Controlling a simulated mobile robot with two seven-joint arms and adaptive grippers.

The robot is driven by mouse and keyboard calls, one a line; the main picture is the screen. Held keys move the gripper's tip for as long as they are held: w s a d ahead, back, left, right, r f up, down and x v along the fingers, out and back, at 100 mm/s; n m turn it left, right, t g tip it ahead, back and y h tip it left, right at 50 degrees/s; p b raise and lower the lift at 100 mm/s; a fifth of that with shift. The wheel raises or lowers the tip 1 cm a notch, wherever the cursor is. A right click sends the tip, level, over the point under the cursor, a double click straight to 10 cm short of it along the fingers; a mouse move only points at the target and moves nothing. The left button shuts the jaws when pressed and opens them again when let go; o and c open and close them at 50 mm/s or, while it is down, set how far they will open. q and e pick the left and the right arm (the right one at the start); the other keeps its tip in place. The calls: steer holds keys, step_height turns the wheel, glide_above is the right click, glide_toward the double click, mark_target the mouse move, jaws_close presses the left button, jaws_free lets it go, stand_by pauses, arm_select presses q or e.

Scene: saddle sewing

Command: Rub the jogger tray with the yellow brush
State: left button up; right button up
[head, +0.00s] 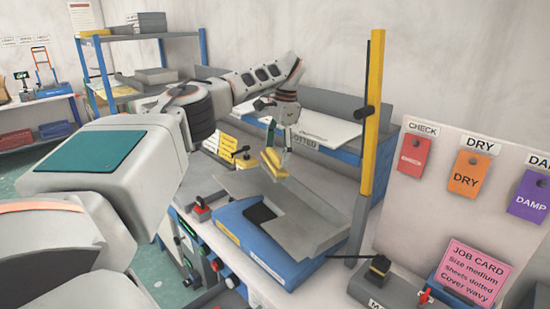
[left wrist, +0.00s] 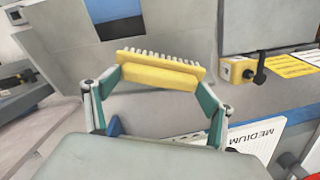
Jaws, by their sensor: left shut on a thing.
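My left gripper (head: 276,152) is shut on the yellow brush (head: 273,161). In the left wrist view the brush (left wrist: 160,70) lies across between the two fingertips, its pale bristles facing away from the palm. The jogger tray (head: 315,222) is a grey sloped plate with raised sides on a blue base (head: 245,240). In the head view the brush appears over the tray's back left part. I cannot tell whether the bristles touch the tray. The grey tray surface (left wrist: 185,30) also fills the area beyond the brush in the left wrist view. My right gripper is not in view.
A yellow post (head: 372,115) stands at the tray's right. A shelf with white sheets (head: 320,128) is behind. A red-knobbed device (head: 201,208) is left of the tray. A pink job card (head: 471,272), a black-topped block (head: 377,268) and hanging tags (head: 470,174) are at the right.

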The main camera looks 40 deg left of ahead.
arm_select(q)
steer(key=shift+r, duration=0.1)
steer(key=shift+w+d+r, duration=0.15)
steer(key=shift+r, duration=0.6)
steer(key=shift+w+d+r, duration=0.1)
steer(key=shift+w+r, duration=0.05)
steer(key=shift+r, duration=0.55)
